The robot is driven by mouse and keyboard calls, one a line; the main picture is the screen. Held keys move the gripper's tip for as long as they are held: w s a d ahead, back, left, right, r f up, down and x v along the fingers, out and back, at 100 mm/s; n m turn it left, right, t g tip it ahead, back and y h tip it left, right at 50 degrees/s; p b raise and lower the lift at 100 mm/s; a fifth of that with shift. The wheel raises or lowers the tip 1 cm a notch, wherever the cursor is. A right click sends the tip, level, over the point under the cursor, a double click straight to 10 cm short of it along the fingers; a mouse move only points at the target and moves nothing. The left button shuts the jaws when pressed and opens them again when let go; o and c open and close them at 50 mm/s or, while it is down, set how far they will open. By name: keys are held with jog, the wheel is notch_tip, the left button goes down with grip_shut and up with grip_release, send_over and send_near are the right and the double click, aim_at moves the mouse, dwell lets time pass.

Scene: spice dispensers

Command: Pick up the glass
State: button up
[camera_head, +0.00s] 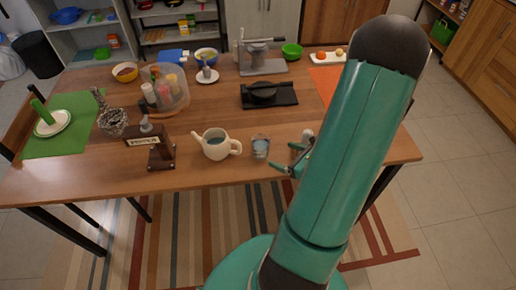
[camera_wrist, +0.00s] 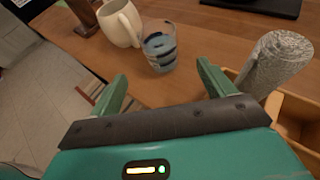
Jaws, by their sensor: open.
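The glass (camera_head: 261,147) stands upright near the front edge of the wooden table, just right of a cream teapot-like jug (camera_head: 216,145). It is clear with bluish dark patches. In the wrist view the glass (camera_wrist: 159,50) stands ahead of my gripper (camera_wrist: 163,82), roughly between the lines of the two fingers and beyond their tips. My gripper is open and empty, with its green fingers apart. In the head view my gripper (camera_head: 285,170) is at the table's front edge, to the right of the glass and apart from it.
The jug (camera_wrist: 120,22) stands close beside the glass on the left. A speckled grey cylinder (camera_wrist: 276,62) in a wooden holder (camera_wrist: 297,112) is close to my right finger. A pepper dispenser (camera_head: 151,147) stands further left. A black tray (camera_head: 283,101) lies behind the glass.

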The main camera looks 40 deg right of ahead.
aim_at(267, 148)
jog(key=x, duration=1.1)
jog(key=shift+w, duration=0.15)
jog(key=shift+c, duration=0.4)
jog(key=c, duration=1.2)
jog(key=shift+r, duration=0.25)
